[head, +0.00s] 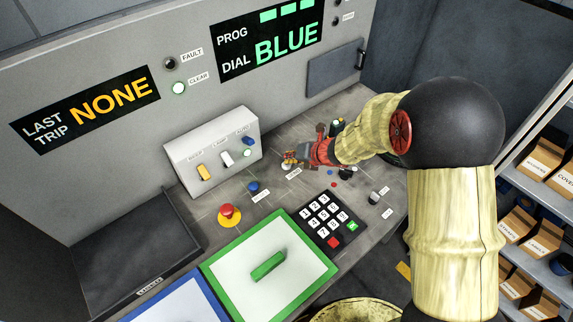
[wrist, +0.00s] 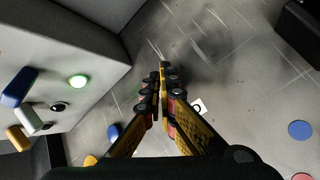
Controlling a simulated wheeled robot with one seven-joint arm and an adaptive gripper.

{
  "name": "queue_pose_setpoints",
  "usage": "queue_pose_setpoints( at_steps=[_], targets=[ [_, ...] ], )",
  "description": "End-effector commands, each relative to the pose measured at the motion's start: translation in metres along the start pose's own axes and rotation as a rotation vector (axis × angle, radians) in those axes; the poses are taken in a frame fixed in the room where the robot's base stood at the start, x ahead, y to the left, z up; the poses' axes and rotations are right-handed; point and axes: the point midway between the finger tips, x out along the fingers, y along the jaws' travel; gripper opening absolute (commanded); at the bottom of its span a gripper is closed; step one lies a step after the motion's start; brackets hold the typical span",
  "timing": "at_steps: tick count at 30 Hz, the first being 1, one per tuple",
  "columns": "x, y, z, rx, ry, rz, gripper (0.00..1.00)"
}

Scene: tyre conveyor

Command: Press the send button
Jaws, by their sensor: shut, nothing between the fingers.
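My gripper (head: 292,157) is shut and empty above the desk, right of the white lever box. In the wrist view its fingertips (wrist: 163,70) are together over bare desk. A small white label (head: 293,171) lies on the desk just below the gripper in the head view; its text is too small to read there. In the wrist view a label (wrist: 198,106) shows one dark letter, possibly D, beside the right finger, which covers the rest. I cannot make out a send button for certain; the gripper may hide it. I cannot tell whether the fingertips touch anything.
The white box (head: 205,150) carries yellow, white and blue levers. A blue button (head: 253,187) and a red mushroom button (head: 229,212) stand nearer. A keypad (head: 326,220) lies right of a green-framed tray (head: 328,270) holding a green block (head: 268,266). The screen reads BLUE (head: 287,45).

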Motion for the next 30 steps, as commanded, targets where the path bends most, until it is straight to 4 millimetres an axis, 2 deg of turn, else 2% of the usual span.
queue_pose_setpoints(
  at_steps=[16, 30],
  targets=[
    [0.0046, -0.0034, -0.0036, 0.000, 0.001, 0.000, 0.00],
    [-0.0009, 0.0006, 0.0003, 0.000, 0.001, 0.000, 0.00]
  ],
)
